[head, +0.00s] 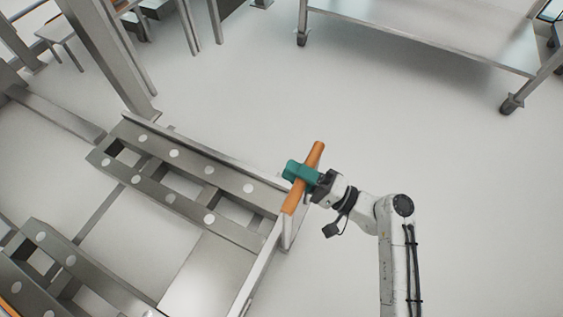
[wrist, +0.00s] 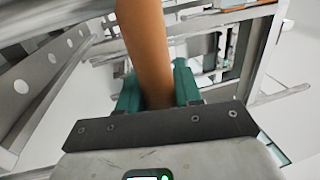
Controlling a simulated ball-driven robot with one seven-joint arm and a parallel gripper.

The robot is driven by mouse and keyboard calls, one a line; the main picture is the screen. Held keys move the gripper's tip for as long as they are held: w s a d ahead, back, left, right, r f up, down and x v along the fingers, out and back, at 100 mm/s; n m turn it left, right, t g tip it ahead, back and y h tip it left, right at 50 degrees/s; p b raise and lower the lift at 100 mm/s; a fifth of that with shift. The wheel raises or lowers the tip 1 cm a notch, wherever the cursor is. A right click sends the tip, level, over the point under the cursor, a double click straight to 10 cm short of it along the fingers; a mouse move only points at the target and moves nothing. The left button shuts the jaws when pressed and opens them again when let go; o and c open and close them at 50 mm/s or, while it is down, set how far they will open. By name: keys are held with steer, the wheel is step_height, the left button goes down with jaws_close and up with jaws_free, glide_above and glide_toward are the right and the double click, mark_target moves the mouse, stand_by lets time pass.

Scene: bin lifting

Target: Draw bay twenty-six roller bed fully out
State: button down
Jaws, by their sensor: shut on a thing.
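The roller bed (head: 187,171) is a grey metal frame with light round rollers along its rails, in the left half of the head view. An orange handle bar (head: 317,153) stands at its right end. My gripper (head: 299,172), with green fingers, is shut around the orange handle from the right. In the wrist view the handle (wrist: 145,45) rises between the two green fingers (wrist: 157,92). Part of the roller rail (wrist: 40,80) shows at the left of the wrist view. No bay number is legible.
A second roller frame (head: 62,262) lies at the lower left. A metal upright (head: 108,55) stands behind the bed. A wheeled metal table (head: 440,42) is at the top right. The pale floor (head: 480,200) on the right is clear.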

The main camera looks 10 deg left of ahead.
steer(key=shift+d, duration=0.2)
steer(key=c, duration=0.8)
jaws_free()
steer(key=shift+c, duration=0.2)
steer(key=shift+d, duration=0.15)
steer(key=p+v, duration=0.2)
steer(key=v, duration=0.8)
steer(key=shift+d, duration=0.3)
steer(key=shift+s+f, duration=0.1)
